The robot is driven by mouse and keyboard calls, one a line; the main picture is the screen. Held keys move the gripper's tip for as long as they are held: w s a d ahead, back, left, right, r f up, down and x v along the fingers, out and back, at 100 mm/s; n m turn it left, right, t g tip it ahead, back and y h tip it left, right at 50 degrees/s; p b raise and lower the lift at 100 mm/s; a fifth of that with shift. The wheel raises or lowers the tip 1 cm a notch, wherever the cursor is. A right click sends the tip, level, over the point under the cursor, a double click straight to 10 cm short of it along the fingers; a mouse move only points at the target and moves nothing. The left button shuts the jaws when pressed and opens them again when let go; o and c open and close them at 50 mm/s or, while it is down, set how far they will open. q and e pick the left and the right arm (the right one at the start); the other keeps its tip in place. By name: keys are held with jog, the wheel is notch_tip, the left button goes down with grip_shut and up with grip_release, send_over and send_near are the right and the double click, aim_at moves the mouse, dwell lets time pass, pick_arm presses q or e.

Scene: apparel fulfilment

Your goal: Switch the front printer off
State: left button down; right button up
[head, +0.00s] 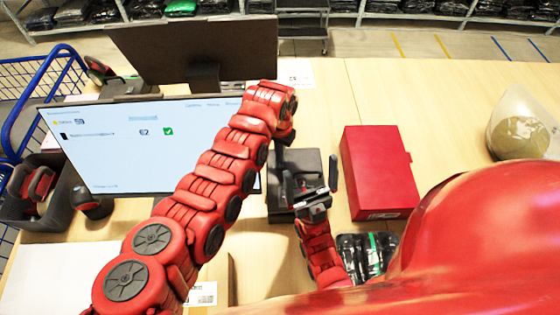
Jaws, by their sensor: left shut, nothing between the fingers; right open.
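A low dark box-shaped device (309,163), which looks like the front printer, sits on the table right of the lit screen. Its switch cannot be made out, and my arms cover part of it. My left arm reaches across the screen and bends down at the device's far left edge. Only a narrow dark part of my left gripper (280,157) shows there, shut and empty; whether it touches the device cannot be told. My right gripper (311,188) is open and empty, over the device's front right part, its fingers spread apart.
A red box (377,170) lies just right of the device. The lit screen (110,150) and a dark monitor (195,48) stand at left and back. A black packet (367,255) lies in front. A clear bag (523,130) is far right. Bare table lies behind the red box.

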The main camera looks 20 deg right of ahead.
pick_arm(q)
jog(key=shift+r, duration=0.1)
jog(key=shift+r+p, duration=0.9)
jog(key=shift+r, duration=0.45)
notch_tip(320, 180, up, 2)
jog(key=shift+r+p, duration=0.1)
jog(key=shift+p, duration=0.35)
notch_tip(320, 180, up, 3)
jog(key=shift+f+p, duration=0.1)
jog(key=shift+p, duration=0.3)
